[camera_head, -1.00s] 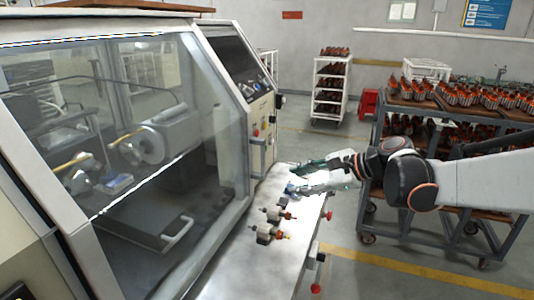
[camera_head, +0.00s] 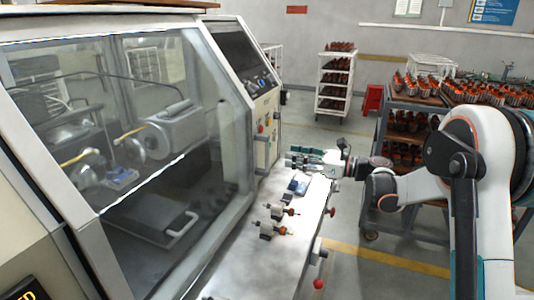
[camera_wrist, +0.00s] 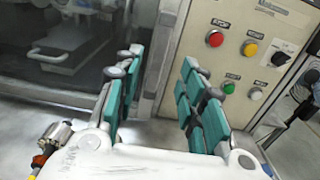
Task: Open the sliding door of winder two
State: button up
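The winder (camera_head: 262,185) fills the left of the head view. Its large glazed door (camera_head: 160,110) covers the front, with the winding spindle behind the glass. A pale bar handle (camera_head: 182,226) shows low on the dark panel; I cannot tell whether it is on the door or behind it. It also shows in the wrist view (camera_wrist: 62,56). My gripper (camera_head: 302,159) is above the far end of the front ledge. In the wrist view my gripper (camera_wrist: 157,90) is open and empty, its teal fingers apart, facing the pale frame (camera_wrist: 172,55) between glass and control panel.
Two armatures (camera_head: 275,220) and a small blue item (camera_head: 298,184) lie on the ledge (camera_head: 250,262). The control panel (camera_wrist: 245,60) has several coloured buttons. A loaded trolley (camera_head: 410,120) stands at the right. A white rack (camera_head: 335,80) and red stool (camera_head: 372,100) stand behind.

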jog(key=b, duration=0.1)
send_over(267, 171)
jog(key=w, duration=0.1)
grip_shut()
